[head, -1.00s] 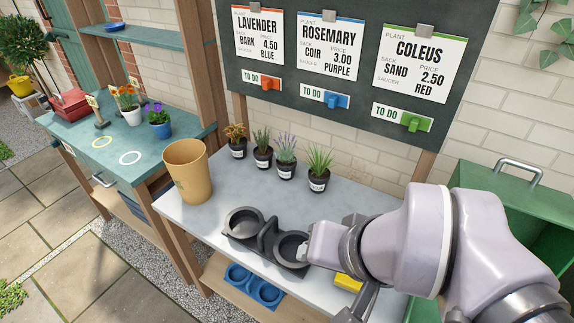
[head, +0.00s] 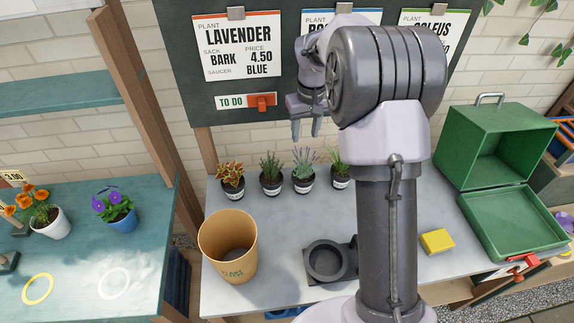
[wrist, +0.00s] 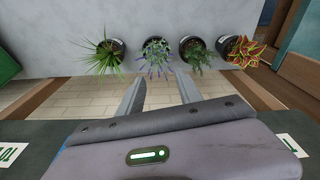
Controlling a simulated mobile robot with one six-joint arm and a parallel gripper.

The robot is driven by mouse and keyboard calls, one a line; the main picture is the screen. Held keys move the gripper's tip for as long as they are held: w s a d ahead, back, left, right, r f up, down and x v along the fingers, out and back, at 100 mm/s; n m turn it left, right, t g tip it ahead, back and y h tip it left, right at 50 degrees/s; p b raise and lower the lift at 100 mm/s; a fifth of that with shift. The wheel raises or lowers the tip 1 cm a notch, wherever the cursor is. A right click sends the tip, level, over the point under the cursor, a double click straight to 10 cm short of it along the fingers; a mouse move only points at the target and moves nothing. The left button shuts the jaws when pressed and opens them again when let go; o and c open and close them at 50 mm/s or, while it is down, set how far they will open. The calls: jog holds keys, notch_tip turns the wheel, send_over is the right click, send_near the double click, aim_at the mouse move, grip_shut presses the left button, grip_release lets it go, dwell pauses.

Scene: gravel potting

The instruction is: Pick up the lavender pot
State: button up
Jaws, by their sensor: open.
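The lavender pot (head: 304,184) is a small black pot with a white label and thin purple-tipped stems. It stands on the pale worktop, third from the left in the head view. In the wrist view, the lavender (wrist: 157,57) is second from the left, just beyond the fingertips. My gripper (head: 306,131) hangs above the lavender with its fingers pointing down in the head view. The two fingers (wrist: 158,80) are apart and empty, with a visible gap between them and the plant.
A rosemary pot (head: 270,182) and a coleus pot (head: 231,187) stand left of the lavender; a grassy pot (head: 340,180) stands close right, partly behind my arm. A tan bucket (head: 228,250), black holder (head: 325,262), yellow block (head: 437,241) and green crate (head: 497,145) surround the worktop's clear parts.

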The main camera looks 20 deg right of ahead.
aim_at(304, 165)
jog(key=f+b, duration=0.2)
jog(key=f, duration=0.3)
jog(key=w+f+b, duration=0.1)
jog(key=f+b, duration=0.1)
jog(key=f, duration=0.4)
jog(key=w+d+f+b, duration=0.1)
jog(key=f+b, duration=0.1)
jog(key=f, duration=0.4)
jog(key=shift+s+r, duration=0.1)
jog(key=shift+r, duration=0.1)
grip_shut()
dwell(0.4)
